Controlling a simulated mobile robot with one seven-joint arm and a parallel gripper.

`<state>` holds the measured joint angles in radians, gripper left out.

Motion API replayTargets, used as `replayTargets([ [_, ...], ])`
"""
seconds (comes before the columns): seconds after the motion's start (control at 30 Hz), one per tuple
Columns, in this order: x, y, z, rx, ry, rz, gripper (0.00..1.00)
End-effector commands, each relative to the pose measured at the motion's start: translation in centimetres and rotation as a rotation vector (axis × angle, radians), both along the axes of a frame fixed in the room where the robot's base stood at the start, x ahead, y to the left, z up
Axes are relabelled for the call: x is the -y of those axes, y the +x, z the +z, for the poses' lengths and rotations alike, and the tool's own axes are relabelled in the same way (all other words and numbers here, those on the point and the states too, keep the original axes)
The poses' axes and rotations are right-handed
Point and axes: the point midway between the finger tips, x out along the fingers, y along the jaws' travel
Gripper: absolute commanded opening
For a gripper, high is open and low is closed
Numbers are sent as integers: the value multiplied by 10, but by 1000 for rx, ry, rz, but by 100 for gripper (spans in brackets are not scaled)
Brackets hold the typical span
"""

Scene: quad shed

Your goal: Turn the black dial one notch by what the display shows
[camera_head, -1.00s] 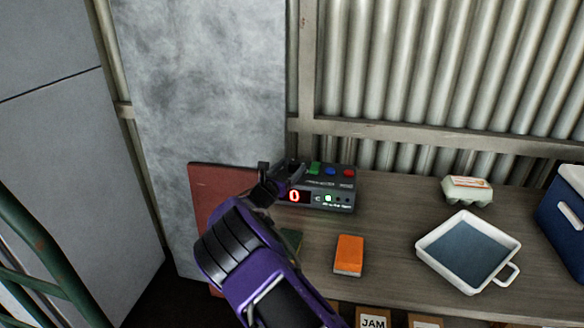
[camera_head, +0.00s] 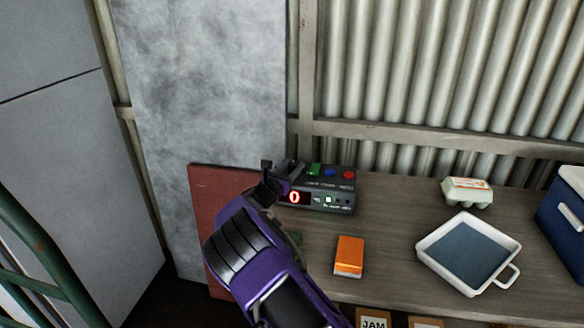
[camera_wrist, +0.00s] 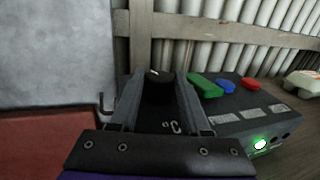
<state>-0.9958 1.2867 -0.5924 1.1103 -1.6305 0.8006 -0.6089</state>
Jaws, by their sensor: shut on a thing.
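The black dial (camera_wrist: 158,88) stands on top of a dark grey control box, with a pale mark on its top face. My gripper (camera_wrist: 160,98) is shut on the dial, one finger on each side of it in the wrist view. In the head view my gripper (camera_head: 283,173) reaches the box's left end and hides the dial. The control box (camera_head: 340,187) sits on the bench against the wall. Its display (camera_head: 295,197) shows a red 0. A green-white lit lamp (camera_head: 328,199) is right of the display.
Green (camera_head: 314,169), blue (camera_head: 330,173) and red (camera_head: 349,175) buttons sit on the box right of the dial. An orange block (camera_head: 349,256), a white pan (camera_head: 468,252), an egg carton (camera_head: 467,192) and a blue cooler (camera_head: 566,215) stand on the bench. A red board (camera_head: 214,190) is at left.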

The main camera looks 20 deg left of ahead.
Motion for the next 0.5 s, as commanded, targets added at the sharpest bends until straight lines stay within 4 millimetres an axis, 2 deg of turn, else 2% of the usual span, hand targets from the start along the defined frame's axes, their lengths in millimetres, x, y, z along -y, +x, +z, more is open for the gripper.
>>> replayTargets([
  [0.27,1,0,0,-1,0,32,0],
  [0.5,3,-1,0,-2,-4,133,0],
])
